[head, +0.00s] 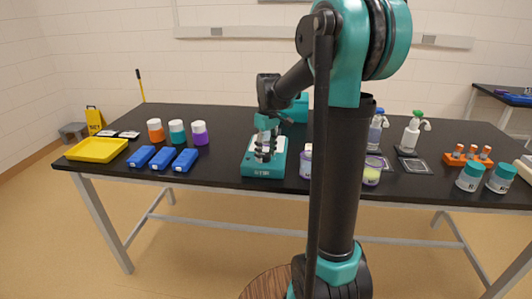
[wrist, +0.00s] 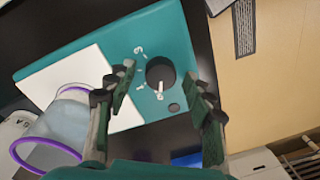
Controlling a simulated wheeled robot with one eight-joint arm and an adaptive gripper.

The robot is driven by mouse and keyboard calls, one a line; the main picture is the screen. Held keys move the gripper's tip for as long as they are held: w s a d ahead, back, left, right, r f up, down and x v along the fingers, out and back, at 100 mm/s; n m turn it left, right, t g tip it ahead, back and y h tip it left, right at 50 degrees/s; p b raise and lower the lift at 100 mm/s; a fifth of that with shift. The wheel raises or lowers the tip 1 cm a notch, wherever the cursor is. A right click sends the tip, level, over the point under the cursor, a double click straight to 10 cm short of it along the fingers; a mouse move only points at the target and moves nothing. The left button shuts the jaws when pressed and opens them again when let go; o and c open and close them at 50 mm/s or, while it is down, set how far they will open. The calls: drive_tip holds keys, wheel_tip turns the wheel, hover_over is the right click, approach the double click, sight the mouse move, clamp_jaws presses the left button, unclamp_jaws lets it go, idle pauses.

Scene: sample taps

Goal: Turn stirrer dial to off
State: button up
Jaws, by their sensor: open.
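The stirrer (head: 263,172) is a teal box with a white top plate, near the front edge of the table in the head view. In the wrist view its teal body (wrist: 95,40) is tilted, with the white plate (wrist: 65,85) to the left. The stirrer dial (wrist: 160,72) is a dark round knob with a white pointer mark at its lower side; small white marks lie around it. My gripper (wrist: 161,80) is open, one finger on each side of the dial. Whether either finger touches it I cannot tell. In the head view my gripper (head: 265,146) is over the stirrer.
A clear vessel with a purple rim (wrist: 65,125) is left of my fingers in the wrist view. Blue boxes (head: 163,158), lidded jars (head: 177,131) and a yellow tray (head: 97,149) stand left. Pump bottles (head: 411,135) and an orange rack (head: 467,158) stand right.

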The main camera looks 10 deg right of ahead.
sight(267, 154)
wheel_tip(267, 154, up, 12)
drive_tip(key=shift+w+d, duration=0.25)
idle(0.5)
